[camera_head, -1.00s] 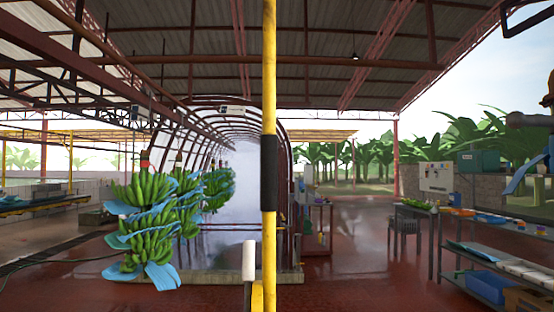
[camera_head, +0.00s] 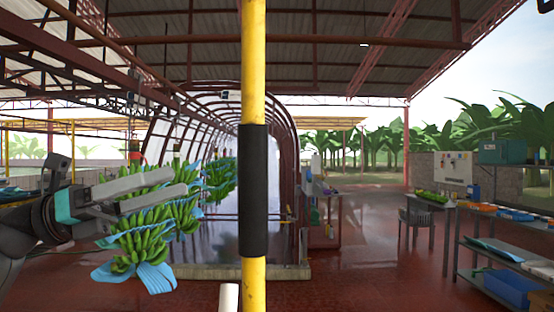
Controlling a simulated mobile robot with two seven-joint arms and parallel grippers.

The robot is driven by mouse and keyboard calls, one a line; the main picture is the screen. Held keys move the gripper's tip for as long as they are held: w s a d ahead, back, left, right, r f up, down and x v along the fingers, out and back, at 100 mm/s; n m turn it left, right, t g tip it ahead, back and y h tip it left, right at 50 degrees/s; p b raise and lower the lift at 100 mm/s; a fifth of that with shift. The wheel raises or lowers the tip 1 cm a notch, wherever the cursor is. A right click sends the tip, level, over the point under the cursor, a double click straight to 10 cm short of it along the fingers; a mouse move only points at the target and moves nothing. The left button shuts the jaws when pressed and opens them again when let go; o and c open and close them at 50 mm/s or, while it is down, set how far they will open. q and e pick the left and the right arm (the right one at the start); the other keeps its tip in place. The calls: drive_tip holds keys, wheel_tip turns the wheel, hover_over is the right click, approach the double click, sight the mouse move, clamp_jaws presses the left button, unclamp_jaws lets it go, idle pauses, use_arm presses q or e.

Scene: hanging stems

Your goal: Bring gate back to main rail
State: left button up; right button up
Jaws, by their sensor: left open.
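A yellow upright pole (camera_head: 254,60) with a black sleeve (camera_head: 253,190) stands close in front of me, slightly left of centre, and runs out of the top of the view. Red-brown overhead rails (camera_head: 110,50) run back from the upper left towards the arched tunnel. I cannot make out which part overhead is the gate. My left gripper (camera_head: 181,180) comes in from the left with its grey fingers pointing right. It is open and empty, left of the black sleeve and apart from it. It covers part of a banana bunch. My right gripper is not in view.
Green banana bunches (camera_head: 140,246) with blue sheets hang behind my left gripper. An arched tunnel frame (camera_head: 290,125) stands behind the pole. A short white post top (camera_head: 229,297) is at the bottom.

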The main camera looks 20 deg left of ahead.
sight(265, 171)
use_arm(q)
drive_tip(key=s+d+r+m+g+y, duration=0.2)
drive_tip(key=s+d+r+m+y, duration=0.1)
drive_tip(key=s+m, duration=0.25)
drive_tip(key=shift+n, duration=0.25)
drive_tip(key=p+x, duration=0.2)
drive_tip(key=x, duration=0.4)
drive_tip(key=p+x, duration=0.3)
drive_tip(key=x, duration=0.4)
drive_tip(key=shift+s+d, duration=0.1)
drive_tip(key=shift+d, duration=0.3)
drive_tip(key=shift+w+d+f, duration=0.1)
drive_tip(key=shift+w+d, duration=0.15)
drive_tip(key=shift+d, duration=0.25)
clamp_jaws()
